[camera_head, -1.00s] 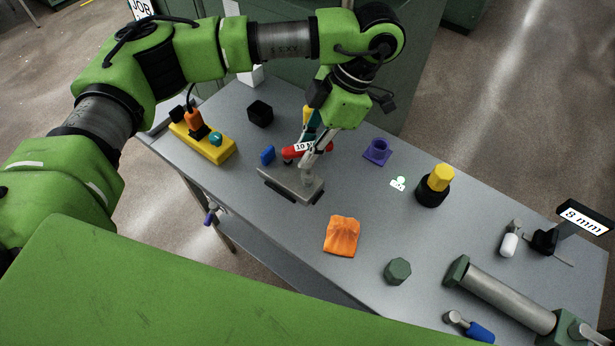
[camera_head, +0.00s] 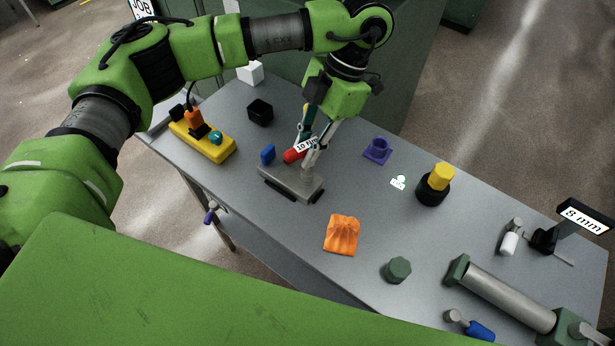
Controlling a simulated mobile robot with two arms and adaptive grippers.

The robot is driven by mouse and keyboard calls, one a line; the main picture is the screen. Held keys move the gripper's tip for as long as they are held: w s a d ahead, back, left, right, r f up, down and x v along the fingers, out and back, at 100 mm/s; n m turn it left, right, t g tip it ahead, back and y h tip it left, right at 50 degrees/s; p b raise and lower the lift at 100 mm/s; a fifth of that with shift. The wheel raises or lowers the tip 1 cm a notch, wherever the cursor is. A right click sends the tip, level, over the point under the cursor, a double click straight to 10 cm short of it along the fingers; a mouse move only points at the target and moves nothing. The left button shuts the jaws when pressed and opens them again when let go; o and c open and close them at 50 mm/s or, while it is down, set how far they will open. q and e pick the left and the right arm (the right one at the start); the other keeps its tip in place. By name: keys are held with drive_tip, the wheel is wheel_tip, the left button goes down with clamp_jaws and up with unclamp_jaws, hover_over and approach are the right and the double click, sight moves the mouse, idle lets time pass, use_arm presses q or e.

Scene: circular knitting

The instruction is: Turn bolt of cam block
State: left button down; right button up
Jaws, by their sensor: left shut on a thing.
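The cam block (camera_head: 289,183), a flat grey metal block with a dark lower edge, lies on the bench towards its left half. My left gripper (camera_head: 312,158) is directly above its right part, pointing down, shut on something. A teal and yellow piece (camera_head: 307,118) shows behind the fingers. The bolt is not clearly visible, and I cannot tell whether the tool touches it. My right gripper is not in view.
Bare bench lies between the cam block and the cloth.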

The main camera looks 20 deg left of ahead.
use_arm(q)
drive_tip(key=shift+f+b, duration=0.95)
drive_tip(key=shift+f, duration=0.2)
